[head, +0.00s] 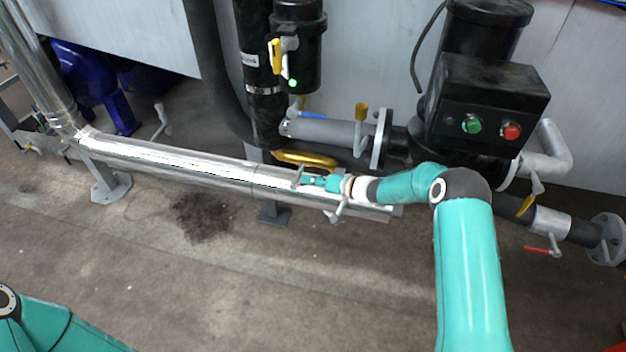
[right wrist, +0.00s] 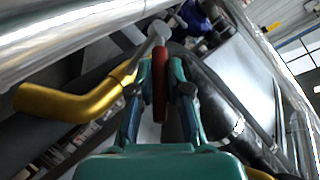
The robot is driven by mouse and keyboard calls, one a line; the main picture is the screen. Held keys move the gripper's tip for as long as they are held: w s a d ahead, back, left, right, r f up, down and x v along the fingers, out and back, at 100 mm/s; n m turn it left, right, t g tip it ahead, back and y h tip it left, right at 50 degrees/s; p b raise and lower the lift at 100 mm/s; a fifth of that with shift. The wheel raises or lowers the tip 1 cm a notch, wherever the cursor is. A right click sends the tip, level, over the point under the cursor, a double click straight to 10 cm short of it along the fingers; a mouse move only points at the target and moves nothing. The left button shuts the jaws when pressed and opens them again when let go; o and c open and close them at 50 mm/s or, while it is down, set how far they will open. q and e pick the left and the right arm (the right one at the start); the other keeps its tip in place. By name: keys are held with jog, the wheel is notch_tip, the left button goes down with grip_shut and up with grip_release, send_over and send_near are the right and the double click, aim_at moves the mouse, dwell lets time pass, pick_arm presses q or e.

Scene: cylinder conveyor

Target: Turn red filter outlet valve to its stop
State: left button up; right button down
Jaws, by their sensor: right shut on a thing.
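In the right wrist view the red valve handle (right wrist: 160,86) lies between the two teal fingers of my right gripper (right wrist: 160,80). The gripper is shut on it. The handle runs up to a grey valve stem (right wrist: 160,32) just past the fingertips. In the head view my right gripper (head: 312,181) points left over the silver pipe, next to a small grey valve part (head: 298,176). The held handle is hidden there by the gripper. My left arm enters at the bottom left corner; its gripper is out of view.
The long silver pipe (head: 190,163) runs under my right gripper. Another red handle (head: 538,250) sits at the right. A black control box (head: 490,105) stands behind my arm. The floor in front is clear.

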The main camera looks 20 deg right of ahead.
jog(key=c, duration=1.1)
grip_release()
jog(key=shift+f, duration=0.1)
jog(key=v, duration=1.2)
jog(key=shift+w, duration=0.1)
